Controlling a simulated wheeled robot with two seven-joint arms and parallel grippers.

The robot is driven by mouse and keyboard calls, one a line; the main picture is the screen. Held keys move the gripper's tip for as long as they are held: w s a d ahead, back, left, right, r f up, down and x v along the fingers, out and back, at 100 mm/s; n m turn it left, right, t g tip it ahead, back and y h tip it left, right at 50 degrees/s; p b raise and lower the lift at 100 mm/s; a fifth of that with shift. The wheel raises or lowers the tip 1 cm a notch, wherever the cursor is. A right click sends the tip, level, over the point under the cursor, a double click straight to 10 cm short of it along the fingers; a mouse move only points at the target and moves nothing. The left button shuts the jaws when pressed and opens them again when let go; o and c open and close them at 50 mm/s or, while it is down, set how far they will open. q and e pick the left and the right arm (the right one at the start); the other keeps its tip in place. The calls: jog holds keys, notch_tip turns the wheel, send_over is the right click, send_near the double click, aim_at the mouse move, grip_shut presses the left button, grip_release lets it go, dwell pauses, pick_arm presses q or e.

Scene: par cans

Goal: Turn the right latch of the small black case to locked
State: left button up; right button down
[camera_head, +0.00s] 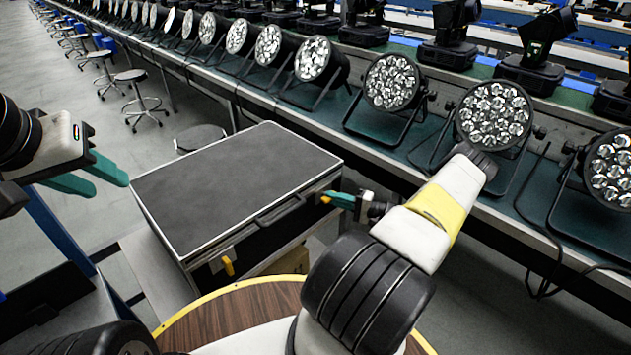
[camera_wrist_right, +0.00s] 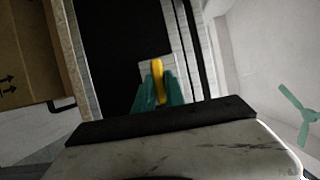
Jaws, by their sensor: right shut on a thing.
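The small black case (camera_head: 235,185) stands closed in the middle of the head view, with a grey top, a light metal rim and a handle (camera_head: 279,211) on its front side. Its right latch (camera_head: 326,199) is yellow-orange and mostly hidden by my right gripper (camera_head: 335,200). In the right wrist view the yellow latch (camera_wrist_right: 158,78) stands between the two green fingers of my right gripper (camera_wrist_right: 158,92), which is shut on it. The left latch (camera_head: 228,266) is yellow and hangs downward. My left gripper (camera_head: 112,178) is open and empty, left of the case.
A long bench (camera_head: 310,115) with several par cans (camera_head: 391,82) and moving-head lights runs behind the case. A round wooden top (camera_head: 240,318) with a yellow edge lies in front. A cardboard box (camera_wrist_right: 35,50) shows at left in the right wrist view. Stools (camera_head: 138,78) stand at the far left.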

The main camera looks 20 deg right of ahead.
jog(key=shift+f, duration=0.1)
jog(key=shift+s+a+f+m+t+h, duration=0.1)
jog(key=shift+m+t+h, duration=0.9)
jog(key=shift+m, duration=2.7)
jog(key=shift+s+a+f+m+t+h, duration=0.1)
jog(key=shift+m+t+h, duration=0.25)
jog(key=shift+m+t, duration=2.3)
jog(key=shift+a+f+m+t+h, duration=0.2)
jog(key=shift+m+h, duration=0.45)
jog(key=shift+m, duration=4.1)
jog(key=shift+d+r, duration=0.1)
jog(key=shift+d, duration=0.05)
jog(key=c, duration=1.4)
grip_release()
